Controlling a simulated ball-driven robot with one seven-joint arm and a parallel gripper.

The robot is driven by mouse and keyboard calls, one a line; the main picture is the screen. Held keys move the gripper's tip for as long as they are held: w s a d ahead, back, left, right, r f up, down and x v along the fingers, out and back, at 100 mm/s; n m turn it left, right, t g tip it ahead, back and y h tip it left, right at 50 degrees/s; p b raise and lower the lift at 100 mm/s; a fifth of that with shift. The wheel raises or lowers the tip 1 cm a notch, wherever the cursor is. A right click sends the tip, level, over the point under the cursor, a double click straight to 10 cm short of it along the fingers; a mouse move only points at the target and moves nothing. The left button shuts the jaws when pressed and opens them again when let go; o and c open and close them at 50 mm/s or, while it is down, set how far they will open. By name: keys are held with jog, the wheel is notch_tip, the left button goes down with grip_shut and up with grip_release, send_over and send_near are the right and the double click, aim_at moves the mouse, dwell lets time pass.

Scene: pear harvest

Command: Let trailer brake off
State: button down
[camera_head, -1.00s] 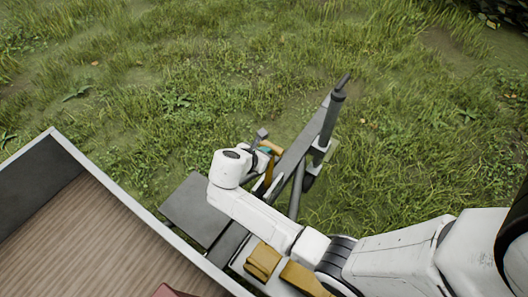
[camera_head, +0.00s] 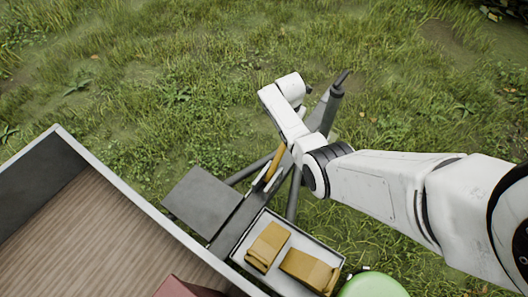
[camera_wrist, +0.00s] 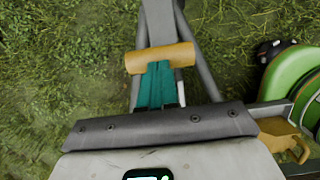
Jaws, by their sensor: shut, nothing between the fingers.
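The brake lever, with an orange-yellow grip (camera_head: 274,164), stands on the dark grey drawbar (camera_head: 238,212) of the trailer, just below my forearm in the head view. In the wrist view its grip (camera_wrist: 178,57) lies crosswise over the drawbar. My gripper (camera_wrist: 156,68) has teal fingers shut together and empty, with their tips overlapping the lower edge of the grip in the picture. I cannot tell whether they touch it. In the head view my gripper is hidden behind my arm.
The trailer bed (camera_head: 75,215) with its wooden floor is at lower left. A tray (camera_head: 330,251) holding two yellow wheel chocks (camera_head: 266,245) sits beside the drawbar. A green round object (camera_head: 373,286) is at the bottom. Open grass surrounds these.

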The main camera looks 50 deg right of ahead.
jog(key=shift+d+f+b, duration=1)
jog(key=shift+f+b, duration=0.05)
jog(key=shift+f, duration=0.05)
